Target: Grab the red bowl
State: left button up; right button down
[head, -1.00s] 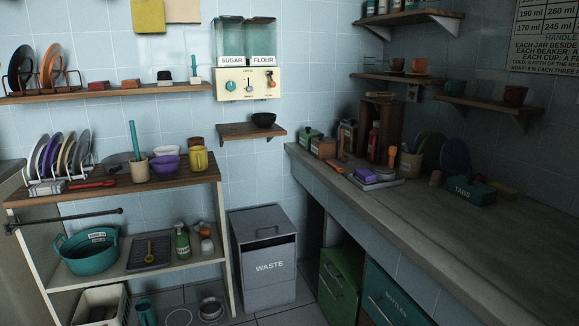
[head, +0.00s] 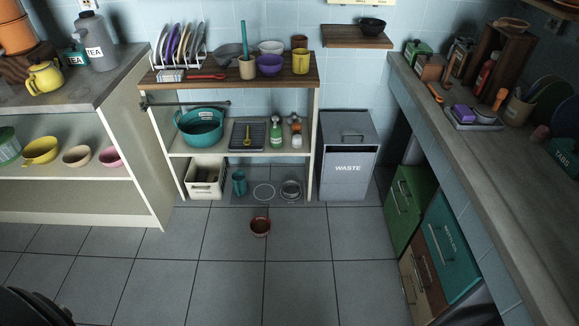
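Neither of my grippers is recognisable in the head view. A dark rounded shape shows at the bottom left corner, and I cannot tell which part of me it is.
A wooden-topped shelf unit (head: 298,82) with bowls and plates stands behind the bowl. A grey waste bin (head: 347,155) is right of it. Counters stand left (head: 95,90) and right (head: 470,165), the right one with drawers (head: 447,240). The floor (head: 228,285) around the bowl is clear.

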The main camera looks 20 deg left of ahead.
aim_at(259, 226)
jog(key=i+u, duration=0.2)
jog(key=u, duration=0.85)
